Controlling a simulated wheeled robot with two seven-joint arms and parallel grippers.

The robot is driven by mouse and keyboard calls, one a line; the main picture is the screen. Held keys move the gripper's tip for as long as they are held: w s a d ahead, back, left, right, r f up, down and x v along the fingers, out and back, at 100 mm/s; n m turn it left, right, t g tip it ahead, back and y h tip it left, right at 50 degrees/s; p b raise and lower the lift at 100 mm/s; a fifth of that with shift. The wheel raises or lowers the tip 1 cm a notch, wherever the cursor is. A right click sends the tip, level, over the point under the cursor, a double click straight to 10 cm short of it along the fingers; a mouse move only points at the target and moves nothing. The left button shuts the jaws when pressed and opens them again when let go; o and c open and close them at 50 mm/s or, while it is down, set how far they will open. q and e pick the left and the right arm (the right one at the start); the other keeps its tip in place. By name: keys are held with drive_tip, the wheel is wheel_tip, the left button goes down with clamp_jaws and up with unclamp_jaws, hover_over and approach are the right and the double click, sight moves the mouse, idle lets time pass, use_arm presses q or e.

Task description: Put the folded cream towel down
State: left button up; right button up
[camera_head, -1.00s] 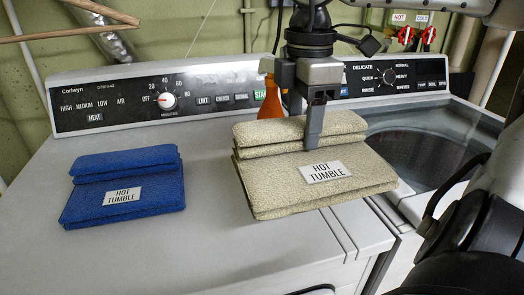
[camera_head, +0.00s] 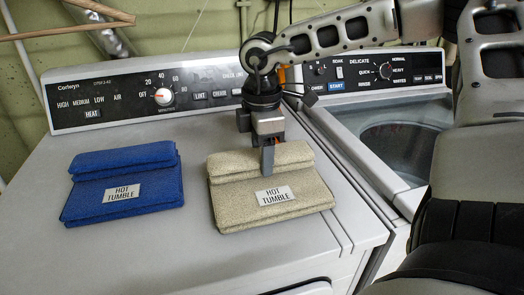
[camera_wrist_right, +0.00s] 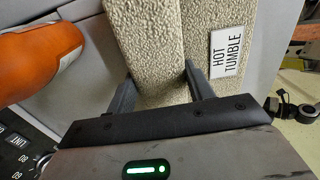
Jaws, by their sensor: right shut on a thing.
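The folded cream towel (camera_head: 232,205), with a "HOT TUMBLE" label, is over the right part of the dryer top (camera_head: 120,262), lying flat and low. I cannot tell for sure whether its underside touches the surface. My right gripper (camera_head: 267,162) comes down from above and is shut on the raised back fold of the towel. In the right wrist view its two fingers (camera_wrist_right: 160,88) straddle the fold of the cream towel (camera_wrist_right: 150,45). My left gripper is not in view.
A folded blue towel (camera_head: 160,192) with the same label lies to the left, apart from the cream one. The control panel (camera_head: 125,98) stands behind. An orange bottle (camera_wrist_right: 38,62) is close to the gripper in the wrist view. The washer lid (camera_head: 395,150) is at right.

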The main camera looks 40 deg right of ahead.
drive_tip(key=shift+f, duration=0.1)
drive_tip(key=o, duration=1.1)
wheel_tip(320, 180, up, 12)
drive_tip(key=shift+r, duration=0.2)
drive_tip(key=shift+f, duration=0.1)
